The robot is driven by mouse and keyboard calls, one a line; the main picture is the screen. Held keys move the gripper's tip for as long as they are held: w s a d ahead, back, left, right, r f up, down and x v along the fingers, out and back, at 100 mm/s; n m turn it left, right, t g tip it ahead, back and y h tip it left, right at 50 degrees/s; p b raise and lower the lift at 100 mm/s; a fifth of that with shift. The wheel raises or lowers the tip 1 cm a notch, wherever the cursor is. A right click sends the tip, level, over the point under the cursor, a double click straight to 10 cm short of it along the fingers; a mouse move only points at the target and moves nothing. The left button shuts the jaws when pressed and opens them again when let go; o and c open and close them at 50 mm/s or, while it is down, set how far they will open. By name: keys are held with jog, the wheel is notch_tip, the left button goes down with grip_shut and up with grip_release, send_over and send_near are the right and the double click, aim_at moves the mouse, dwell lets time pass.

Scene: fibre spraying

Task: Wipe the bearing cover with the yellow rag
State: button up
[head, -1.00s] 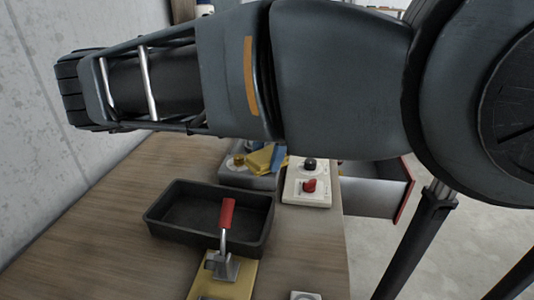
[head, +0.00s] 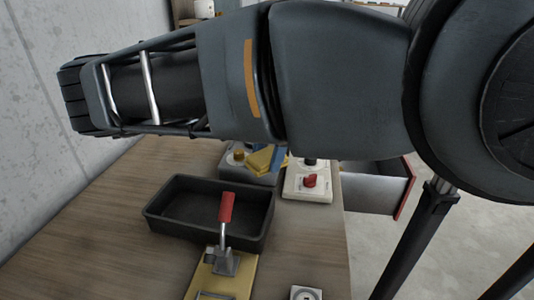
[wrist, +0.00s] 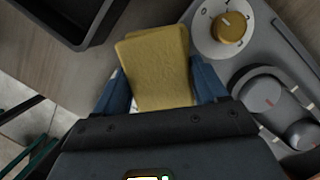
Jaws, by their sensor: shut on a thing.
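My gripper (wrist: 158,88) is shut on the folded yellow rag (wrist: 158,65), with a blue finger on each side of it. The rag also shows in the head view (head: 260,158), beside a blue finger and above the grey unit (head: 242,177). In the wrist view the grey unit (wrist: 262,55) lies to the right of the rag. It carries a yellow knob (wrist: 230,28) on a white dial and round grey parts (wrist: 262,92). I cannot tell which part is the bearing cover. Whether the rag touches the unit is unclear.
An empty black tray (head: 150,212) stands on the wooden table. In front of it is a red-handled clamp (head: 227,207) on a yellow plate. A white box (head: 308,188) with a red knob stands right of the grey unit. An open drawer (head: 375,185) juts out at right.

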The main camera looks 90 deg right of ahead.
jog(key=shift+d, duration=0.1)
jog(key=shift+s+d+r, duration=0.1)
jog(key=shift+s+d, duration=0.05)
jog(key=shift+d, duration=1)
jog(key=shift+s+d, duration=0.2)
jog(key=shift+d, duration=1.5)
jog(key=shift+p, duration=0.75)
jog(key=shift+w+a+p, duration=0.2)
jog(key=shift+a+p, duration=0.25)
jog(key=shift+a, duration=0.9)
jog(key=shift+w+a+f+p, duration=0.1)
jog(key=shift+a+f+p, duration=0.05)
jog(key=shift+a, duration=0.7)
jog(key=shift+a+f+p, duration=0.15)
jog(key=shift+a, duration=0.7)
